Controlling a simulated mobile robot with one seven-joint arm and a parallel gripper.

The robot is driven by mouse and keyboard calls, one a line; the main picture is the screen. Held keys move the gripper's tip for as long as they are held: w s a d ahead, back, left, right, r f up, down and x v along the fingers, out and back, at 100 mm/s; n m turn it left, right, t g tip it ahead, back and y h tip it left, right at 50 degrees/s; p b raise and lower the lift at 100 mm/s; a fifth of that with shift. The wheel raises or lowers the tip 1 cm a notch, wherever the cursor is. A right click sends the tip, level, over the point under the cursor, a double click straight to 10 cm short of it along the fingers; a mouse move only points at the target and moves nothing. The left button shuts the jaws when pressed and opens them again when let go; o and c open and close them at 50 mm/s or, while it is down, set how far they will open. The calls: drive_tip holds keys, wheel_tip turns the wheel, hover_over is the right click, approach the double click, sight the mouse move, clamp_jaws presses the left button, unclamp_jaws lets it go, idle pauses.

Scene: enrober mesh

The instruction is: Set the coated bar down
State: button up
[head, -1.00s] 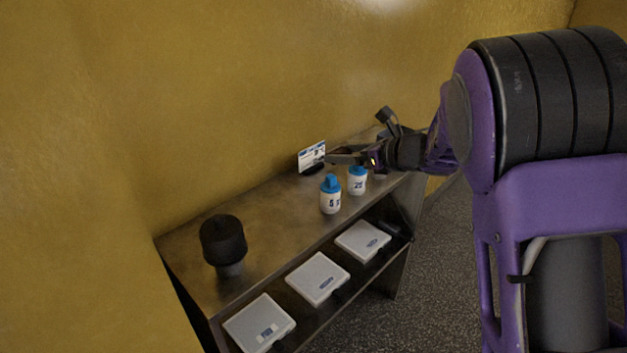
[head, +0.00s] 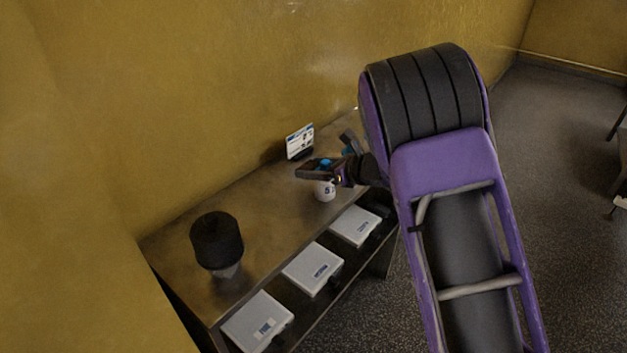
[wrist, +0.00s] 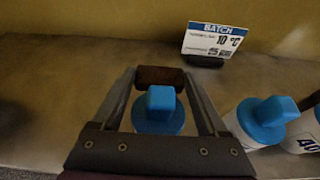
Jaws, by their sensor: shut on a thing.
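The coated bar (wrist: 158,75) is a small brown block. In the wrist view it lies crosswise between the fingertips of my gripper (head: 303,173), which is shut on it. In the head view the gripper is above the shelf top and the bar does not stand out from the dark fingers. A white bottle with a blue cap (wrist: 160,108) shows between the fingers in the wrist view, below the bar; I cannot tell the gap.
The metal shelf top (head: 262,203) stands against a yellow wall. More blue-capped bottles (wrist: 265,118) are right of the gripper in the wrist view. A batch card (head: 300,142) stands behind. A black domed object (head: 216,240) is at the left. White cases (head: 313,268) lie on the lower shelf.

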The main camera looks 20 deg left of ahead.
drive_tip(key=shift+f, duration=2.25)
drive_tip(key=shift+f, duration=0.15)
drive_tip(key=o, duration=0.9)
